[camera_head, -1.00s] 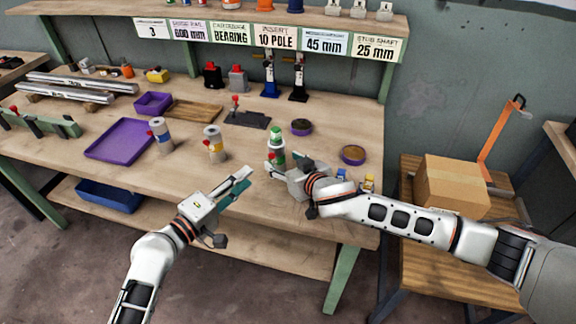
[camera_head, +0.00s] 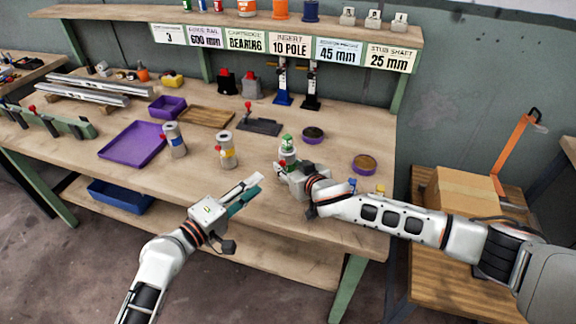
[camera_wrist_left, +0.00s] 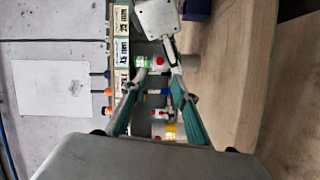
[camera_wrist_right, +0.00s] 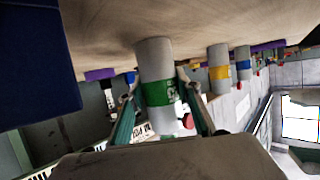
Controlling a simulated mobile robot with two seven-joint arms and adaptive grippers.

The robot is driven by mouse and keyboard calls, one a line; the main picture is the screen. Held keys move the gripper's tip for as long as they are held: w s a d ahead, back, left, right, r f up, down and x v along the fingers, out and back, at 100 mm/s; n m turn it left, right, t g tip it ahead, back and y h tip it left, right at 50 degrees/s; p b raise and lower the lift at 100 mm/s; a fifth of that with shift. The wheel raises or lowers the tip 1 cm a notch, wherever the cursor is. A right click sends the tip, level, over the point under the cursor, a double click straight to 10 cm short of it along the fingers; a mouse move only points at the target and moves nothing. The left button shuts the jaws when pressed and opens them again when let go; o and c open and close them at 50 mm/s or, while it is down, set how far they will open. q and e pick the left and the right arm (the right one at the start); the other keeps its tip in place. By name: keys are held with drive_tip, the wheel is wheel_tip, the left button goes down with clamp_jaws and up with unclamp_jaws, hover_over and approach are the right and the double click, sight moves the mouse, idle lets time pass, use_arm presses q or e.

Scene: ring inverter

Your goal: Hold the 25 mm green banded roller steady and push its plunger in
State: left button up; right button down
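The green banded roller (camera_head: 288,148) stands upright near the front right of the bench. It also shows in the right wrist view (camera_wrist_right: 154,70), pale grey with a green band. Its red plunger (camera_wrist_right: 187,121) sticks out at the side. My right gripper (camera_wrist_right: 156,82) has a finger on each side of the roller, close to it, with thin gaps apparently left.
A yellow banded roller (camera_head: 226,150) and a blue banded roller (camera_head: 174,140) stand to the left. Two round dishes, one dark (camera_head: 313,135) and one brownish (camera_head: 364,164), lie behind and right. A purple tray (camera_head: 133,145) is farther left.

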use_arm(q)
drive_tip(key=c, duration=0.5)
drive_tip(key=shift+d+m, duration=0.15)
drive_tip(key=shift+m, duration=0.15)
clamp_jaws()
drive_tip(key=s+d+f+m+g+y, duration=0.1)
drive_tip(key=s+d+m+g, duration=0.15)
drive_tip(key=m, duration=0.95)
drive_tip(key=s+d+f+m+g+y, duration=0.1)
drive_tip(key=s+d+m, duration=0.15)
drive_tip(key=m, duration=1.05)
drive_tip(key=a+r+m+t+y, duration=0.1)
drive_tip(key=r+m+t+y, duration=0.1)
drive_tip(key=m, duration=0.9)
drive_tip(key=s+a+r+m+t+y, duration=0.1)
drive_tip(key=a+r+m+y, duration=0.1)
drive_tip(key=m, duration=0.9)
drive_tip(key=shift+s+a+r+m+t, duration=0.2)
drive_tip(key=shift+s+r+m+t, duration=0.15)
drive_tip(key=shift+r, duration=0.4)
